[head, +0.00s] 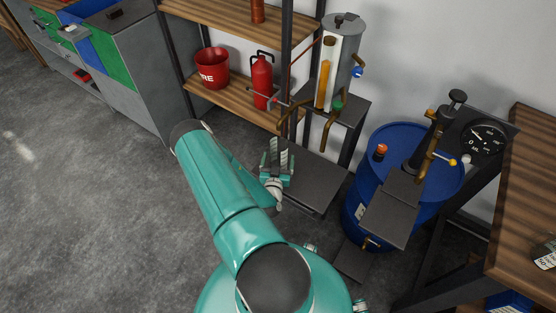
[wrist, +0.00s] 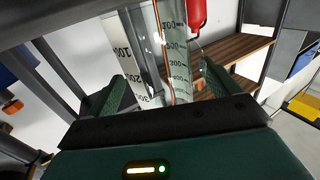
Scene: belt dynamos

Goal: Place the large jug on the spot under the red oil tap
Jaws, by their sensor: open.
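My gripper (head: 277,172) is low over a dark bench (head: 313,186) below the oil tank (head: 342,62). In the wrist view its two green fingers (wrist: 165,85) are apart. Two pale panels with measuring scales, a left one (wrist: 133,60) and a right one (wrist: 176,55), show between and beyond the fingers. They look like jug walls; I cannot tell whether they belong to one jug or two, or whether a finger touches them. A small red tap handle (head: 274,101) shows left of the tank. The spot under it is not clearly visible.
A shelf (head: 230,98) holds a red bucket (head: 212,70) and a red extinguisher (head: 262,78). A blue barrel (head: 398,140) with a pump stands right of the bench. A wooden table (head: 530,190) is at far right. The floor at left is clear.

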